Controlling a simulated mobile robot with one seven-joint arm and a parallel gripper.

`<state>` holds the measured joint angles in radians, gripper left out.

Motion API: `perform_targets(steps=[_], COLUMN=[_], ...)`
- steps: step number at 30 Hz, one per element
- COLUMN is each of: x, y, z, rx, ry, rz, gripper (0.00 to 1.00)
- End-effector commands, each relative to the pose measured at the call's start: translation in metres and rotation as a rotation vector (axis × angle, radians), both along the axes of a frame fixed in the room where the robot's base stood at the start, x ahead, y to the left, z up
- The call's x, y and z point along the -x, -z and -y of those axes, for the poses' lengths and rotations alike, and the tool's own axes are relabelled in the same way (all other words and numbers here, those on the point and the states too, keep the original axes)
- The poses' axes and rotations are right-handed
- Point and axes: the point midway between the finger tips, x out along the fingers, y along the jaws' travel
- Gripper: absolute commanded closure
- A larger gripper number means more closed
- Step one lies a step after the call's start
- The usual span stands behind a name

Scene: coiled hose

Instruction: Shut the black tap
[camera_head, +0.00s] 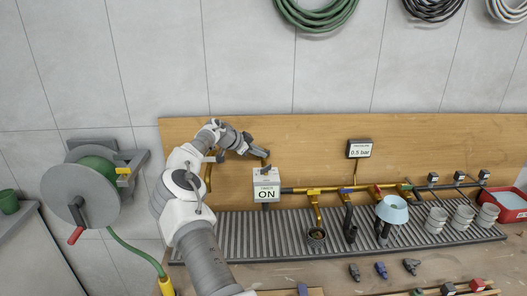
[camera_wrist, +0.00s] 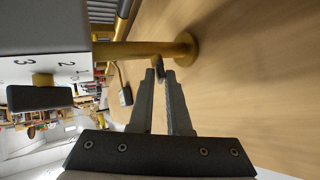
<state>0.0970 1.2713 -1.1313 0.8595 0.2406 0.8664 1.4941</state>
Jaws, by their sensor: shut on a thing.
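The black tap shows as a small dark lever (camera_wrist: 159,66) on a brass pipe (camera_wrist: 140,51) that comes out of the wooden board in the wrist view. My gripper (camera_wrist: 159,76) is shut on this lever, which sits between its fingertips. In the head view, my gripper (camera_head: 264,155) is at the board just above the white box (camera_head: 266,185) marked ON. My fingers and the small size hide the tap there. Whether the lever is turned across the pipe or along it is hard to tell.
The white box's side, with numbers and a black knob (camera_wrist: 40,96), is close left of my fingers in the wrist view. A pipe with coloured valves (camera_head: 345,190) runs right over a ribbed tray (camera_head: 285,226). A hose reel (camera_head: 80,195) stands left. A gauge (camera_head: 359,149) reads 0.5 bar.

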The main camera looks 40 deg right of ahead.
Motion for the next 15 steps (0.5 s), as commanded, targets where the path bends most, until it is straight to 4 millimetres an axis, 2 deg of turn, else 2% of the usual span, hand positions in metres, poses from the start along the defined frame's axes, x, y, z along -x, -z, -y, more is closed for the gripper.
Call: perform_targets(steps=[2,3,5,15], x=[0.0006,0.0006,0.0007,0.0002], y=[0.0025,0.0025,0.0025,-0.0009], z=[-0.0004,-0.0003,-0.0002,-0.0001], rx=[-0.003,-0.003,-0.003,-0.001], ry=[0.002,0.002,0.001,-0.001], rz=[-0.001,-0.001,-0.002,-0.001], gripper=[1.0,0.83,0.72,0.71])
